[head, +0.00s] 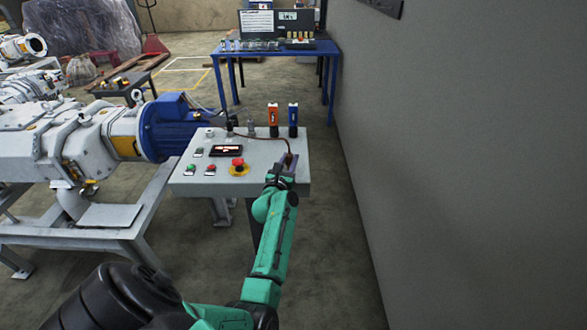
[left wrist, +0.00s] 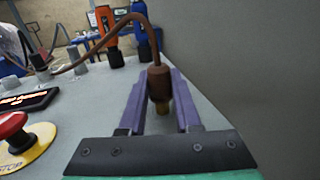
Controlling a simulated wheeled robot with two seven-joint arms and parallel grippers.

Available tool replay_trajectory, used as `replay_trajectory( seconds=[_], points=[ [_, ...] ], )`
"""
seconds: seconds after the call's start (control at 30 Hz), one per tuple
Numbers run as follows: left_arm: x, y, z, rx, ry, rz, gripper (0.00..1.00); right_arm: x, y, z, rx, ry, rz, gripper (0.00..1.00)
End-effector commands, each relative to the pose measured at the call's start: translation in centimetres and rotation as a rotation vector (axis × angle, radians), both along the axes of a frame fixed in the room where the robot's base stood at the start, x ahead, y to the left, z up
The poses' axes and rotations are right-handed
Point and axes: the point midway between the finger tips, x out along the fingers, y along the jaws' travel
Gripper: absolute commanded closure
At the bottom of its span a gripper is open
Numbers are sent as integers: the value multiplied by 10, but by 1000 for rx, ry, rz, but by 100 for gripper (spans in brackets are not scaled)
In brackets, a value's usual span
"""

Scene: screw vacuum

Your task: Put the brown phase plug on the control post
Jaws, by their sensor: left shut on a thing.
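The brown phase plug (head: 289,158) is at the right side of the control post (head: 255,152), a grey box with a sloped top. My left gripper (head: 284,168) is shut on the plug. In the left wrist view the plug (left wrist: 158,82) stands upright between the purple fingers (left wrist: 158,105), its lighter tip pointing down. A brown cable (left wrist: 110,40) arches from its top to the back left of the post. The gap between the tip and the post's top cannot be judged. My right gripper is not in view.
An orange plug (head: 273,119) and a blue plug (head: 293,119) stand at the post's back edge. A red emergency button (head: 238,163), small buttons and a display (head: 226,150) are on its top. A grey wall (head: 450,170) is on the right, and a blue motor (head: 175,127) on the left.

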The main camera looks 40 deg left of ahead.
Motion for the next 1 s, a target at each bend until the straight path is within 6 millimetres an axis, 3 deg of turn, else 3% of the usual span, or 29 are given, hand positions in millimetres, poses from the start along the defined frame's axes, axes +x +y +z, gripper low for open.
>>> replay_trajectory(
  seconds=[0.27,0.3,0.37,0.77,1.0],
  points=[
    [0,-1,-4,-4,3,-2,100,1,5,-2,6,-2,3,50],
    [0,-1,-4,-5,3,-3,61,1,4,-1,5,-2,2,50],
    [0,-1,-3,-4,4,-3,38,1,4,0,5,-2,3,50],
    [0,-2,4,-3,4,-3,38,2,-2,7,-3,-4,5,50],
    [-45,-20,5,-4,8,-3,38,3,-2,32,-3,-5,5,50]
  ],
)
